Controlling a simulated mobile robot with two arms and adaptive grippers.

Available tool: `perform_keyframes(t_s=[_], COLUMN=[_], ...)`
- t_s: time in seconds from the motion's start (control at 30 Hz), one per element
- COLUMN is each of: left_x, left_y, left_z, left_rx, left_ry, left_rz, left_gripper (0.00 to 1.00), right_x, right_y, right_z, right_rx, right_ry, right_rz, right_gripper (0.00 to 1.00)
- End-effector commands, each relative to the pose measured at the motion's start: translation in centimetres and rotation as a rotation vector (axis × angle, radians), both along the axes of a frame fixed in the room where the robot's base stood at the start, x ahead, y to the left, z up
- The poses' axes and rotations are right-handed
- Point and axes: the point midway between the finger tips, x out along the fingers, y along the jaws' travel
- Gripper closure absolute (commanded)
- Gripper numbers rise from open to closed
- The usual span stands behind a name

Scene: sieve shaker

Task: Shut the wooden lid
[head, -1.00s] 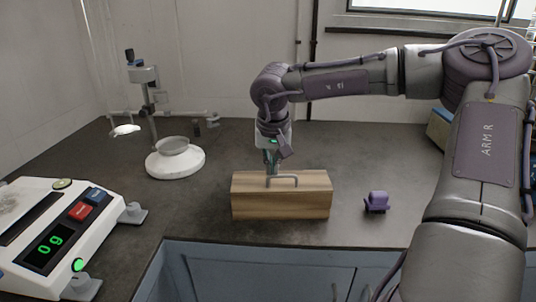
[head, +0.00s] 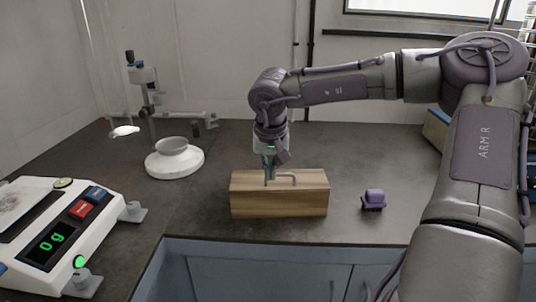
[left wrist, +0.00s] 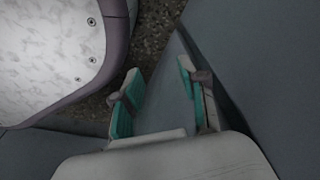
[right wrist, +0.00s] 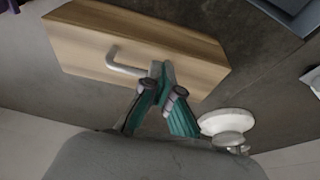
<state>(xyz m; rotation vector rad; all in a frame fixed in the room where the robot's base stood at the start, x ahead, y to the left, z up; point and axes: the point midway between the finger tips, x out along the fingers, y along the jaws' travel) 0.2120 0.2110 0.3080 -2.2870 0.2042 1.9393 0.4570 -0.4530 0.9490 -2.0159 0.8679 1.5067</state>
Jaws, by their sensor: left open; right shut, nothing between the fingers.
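The wooden box (head: 280,203) stands on the dark worktop in the head view. Its flat lid, with a grey bar handle (head: 284,177) on top, looks level, but I cannot tell whether it is fully seated. My right gripper (head: 268,183) points down at the left end of the handle, its fingers shut and empty. In the right wrist view the fingertips (right wrist: 160,72) are beside one end of the handle (right wrist: 120,62), over the wooden lid; contact is unclear. My left gripper (left wrist: 160,97) is open and empty in the left wrist view, away from the box.
A purple holder (head: 373,200) sits right of the box. A white bowl-shaped stand (head: 174,163) is behind left, and a scale with a green display (head: 50,243) is at the far left. The worktop between the box and these is clear.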

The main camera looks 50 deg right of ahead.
Motion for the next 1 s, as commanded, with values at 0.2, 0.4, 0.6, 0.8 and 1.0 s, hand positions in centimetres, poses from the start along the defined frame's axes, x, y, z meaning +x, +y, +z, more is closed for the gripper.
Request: perform_keyframes(t_s=[0.2, 0.4, 0.6, 0.8, 1.0], left_x=[0.3, 0.4, 0.5, 0.5, 0.5], left_y=[-0.1, -0.1, -0.1, -0.1, -0.1], left_z=[0.0, 0.1, 0.1, 0.1, 0.1], left_rx=[-0.001, 0.0, 0.0, 0.0, 0.0], left_ry=[-0.006, -0.008, -0.008, -0.009, -0.009], left_rz=[-0.002, -0.002, -0.003, -0.003, -0.003], left_gripper=[0.58, 0.58, 0.58, 0.58, 0.58], right_x=[-0.8, -1.6, -2.2, -2.5, -2.5], right_y=[0.7, 1.7, 2.4, 2.7, 2.7], right_z=[2.9, 7.4, 10.5, 11.6, 11.7], right_rx=[0.0, -0.004, -0.006, -0.006, -0.006], right_ry=[0.005, -0.006, -0.008, -0.008, -0.008], right_rz=[-0.001, 0.0, -0.001, 0.001, 0.001], right_gripper=[1.0, 1.0, 1.0, 1.0, 1.0])
